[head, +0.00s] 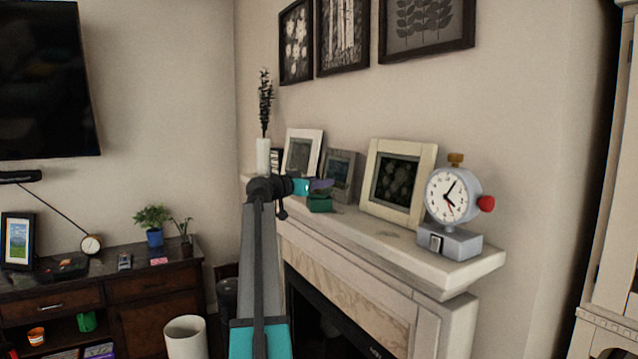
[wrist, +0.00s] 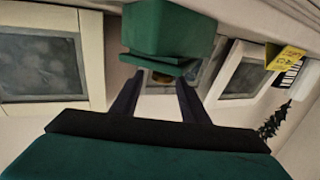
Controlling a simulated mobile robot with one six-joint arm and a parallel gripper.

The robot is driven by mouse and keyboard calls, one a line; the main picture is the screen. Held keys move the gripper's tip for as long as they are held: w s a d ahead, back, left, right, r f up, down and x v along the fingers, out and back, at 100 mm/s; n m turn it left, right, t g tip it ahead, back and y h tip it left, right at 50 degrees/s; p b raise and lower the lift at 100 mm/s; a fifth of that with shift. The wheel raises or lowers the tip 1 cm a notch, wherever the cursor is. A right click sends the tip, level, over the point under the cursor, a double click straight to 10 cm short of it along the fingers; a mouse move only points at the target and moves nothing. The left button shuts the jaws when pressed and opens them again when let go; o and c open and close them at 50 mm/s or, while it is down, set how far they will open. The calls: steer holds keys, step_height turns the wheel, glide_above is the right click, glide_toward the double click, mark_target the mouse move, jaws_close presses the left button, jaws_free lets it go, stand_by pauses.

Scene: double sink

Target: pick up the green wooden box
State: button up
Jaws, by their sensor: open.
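The green wooden box (head: 320,204) stands on the mantel, in front of the small grey picture frame. In the wrist view the green box (wrist: 170,28) is at the top centre, just beyond my fingertips, with a thin green slab at its lower edge. My gripper (head: 318,186) reaches over the mantel close to the box. In the wrist view my gripper (wrist: 159,80) has its two dark fingers apart, with nothing held between them. I cannot tell the exact gap between fingers and box.
The mantel (head: 400,240) also bears a cream frame (head: 371,207) and a white clock (head: 450,200) to the right. A grey frame (head: 353,158), a white frame (head: 290,140) and a white vase (head: 263,157) stand behind or left of the box.

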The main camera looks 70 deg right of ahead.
steer(key=shift+r, duration=0.2)
steer(key=shift+r+p, duration=0.45)
steer(key=shift+p, duration=0.35)
steer(key=shift+w+a+f, duration=0.1)
steer(key=shift+a+f, duration=0.05)
steer(key=shift+a, duration=0.1)
steer(key=b+v, duration=0.4)
steer(key=v, duration=0.7)
steer(key=shift+a, duration=0.25)
steer(key=shift+w, duration=0.1)
